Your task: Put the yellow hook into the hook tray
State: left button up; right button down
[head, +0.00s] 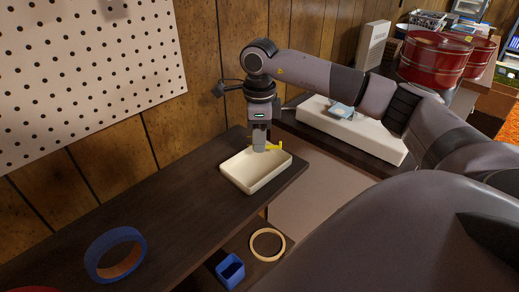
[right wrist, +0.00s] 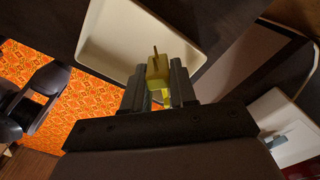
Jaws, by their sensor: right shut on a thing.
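The yellow hook (head: 274,147) is held in my right gripper (head: 260,148), whose fingers point down over the hook tray. In the right wrist view the yellow hook (right wrist: 157,70) sits between the two dark fingers of the gripper (right wrist: 157,85). The hook tray (head: 240,182) is a shallow cream tray at the right end of the dark shelf. It also shows in the right wrist view (right wrist: 105,38), beyond the fingertips. I cannot tell whether the hook touches the tray floor. My left gripper is not in view.
A blue open box (head: 230,271) and a pale ring (head: 267,259) are lower down. A white pegboard (head: 80,70) is on the wall behind.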

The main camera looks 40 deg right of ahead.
jog(key=shift+f, duration=1.85)
jog(key=shift+f, duration=0.2)
jog(key=c, duration=0.9)
grip_release()
jog(key=shift+r, duration=0.1)
jog(key=shift+r, duration=0.25)
notch_tip(320, 180, up, 12)
